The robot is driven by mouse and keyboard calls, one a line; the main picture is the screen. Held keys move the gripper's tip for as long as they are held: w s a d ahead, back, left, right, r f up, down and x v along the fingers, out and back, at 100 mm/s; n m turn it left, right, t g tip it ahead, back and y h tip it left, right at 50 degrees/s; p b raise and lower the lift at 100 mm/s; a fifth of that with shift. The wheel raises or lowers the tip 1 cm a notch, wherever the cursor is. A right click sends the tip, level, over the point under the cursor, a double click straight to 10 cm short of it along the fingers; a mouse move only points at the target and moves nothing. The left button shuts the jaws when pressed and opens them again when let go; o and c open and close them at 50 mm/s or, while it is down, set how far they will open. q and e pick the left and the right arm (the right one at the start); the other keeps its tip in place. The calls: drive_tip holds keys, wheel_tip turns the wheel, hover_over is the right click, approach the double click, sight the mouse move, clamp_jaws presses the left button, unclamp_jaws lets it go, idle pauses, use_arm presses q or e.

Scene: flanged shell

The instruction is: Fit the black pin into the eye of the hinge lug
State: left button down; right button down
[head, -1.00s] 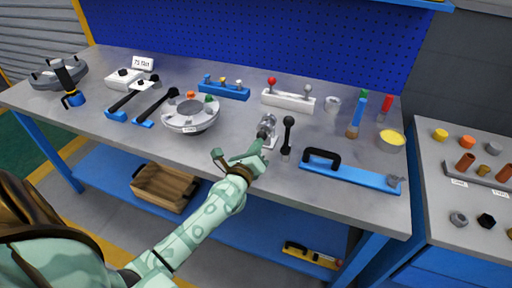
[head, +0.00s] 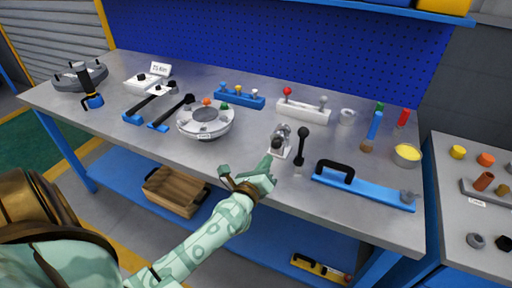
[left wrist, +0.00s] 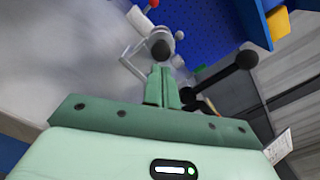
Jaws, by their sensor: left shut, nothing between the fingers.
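A silver hinge lug (head: 284,131) stands on the bench near its front edge. A round black end, seemingly the black pin (head: 277,143), shows at its near side; it also appears in the left wrist view (left wrist: 161,49) in front of the silver bracket (left wrist: 136,50). How deep the pin sits in the eye is hidden. My left gripper (head: 269,162) is shut and empty, just in front of and below the black end. Its closed fingertips (left wrist: 160,70) point at it in the wrist view; I cannot tell whether they touch. My right gripper is not in view.
A black-knobbed lever (head: 302,133) stands close to the right of the lug. A blue bar with a black handle (head: 364,187) lies further right. A flanged round shell (head: 206,121) is to the left. Bare bench lies between shell and lug.

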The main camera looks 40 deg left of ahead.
use_arm(q)
drive_tip(key=b+v, duration=0.2)
drive_tip(key=v, duration=1.3)
drive_tip(key=shift+s, duration=0.1)
